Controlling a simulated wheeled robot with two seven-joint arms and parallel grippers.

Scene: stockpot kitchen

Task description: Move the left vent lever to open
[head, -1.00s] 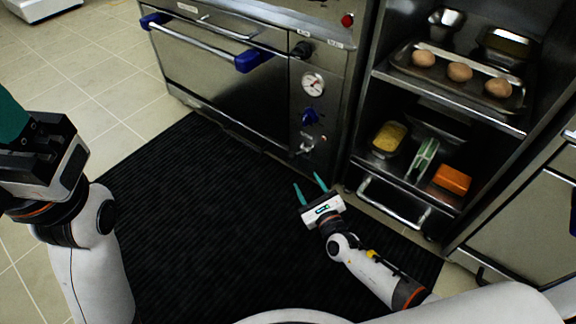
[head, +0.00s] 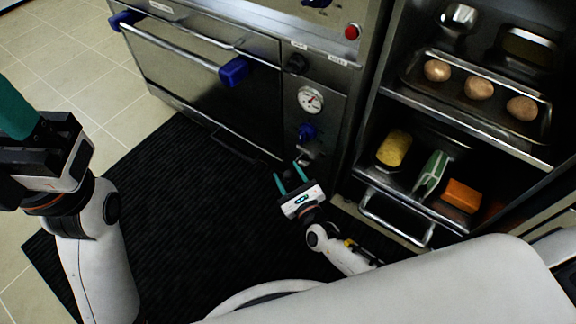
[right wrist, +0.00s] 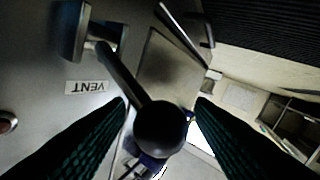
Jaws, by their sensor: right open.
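The vent lever (right wrist: 128,78) shows large in the right wrist view, a dark rod on a metal mount with a black ball knob (right wrist: 160,128). A VENT label (right wrist: 88,87) sits beside the mount, upside down. My right gripper (head: 290,177) is open, its teal fingers pointing at the lower part of the oven's control panel. In the right wrist view, its fingers (right wrist: 160,120) lie on either side of the knob, with gaps visible. In the head view the lever is small and partly hidden near the fingertips. My left gripper (head: 14,112) is at the left edge, its fingers cut off.
The oven (head: 200,85) has a bar handle with blue ends. A dial gauge (head: 310,99) and a blue knob (head: 306,132) are above my right gripper. An open shelf unit (head: 475,140) with a tray of brown, round items stands to the right. A black mat (head: 170,200) covers the floor.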

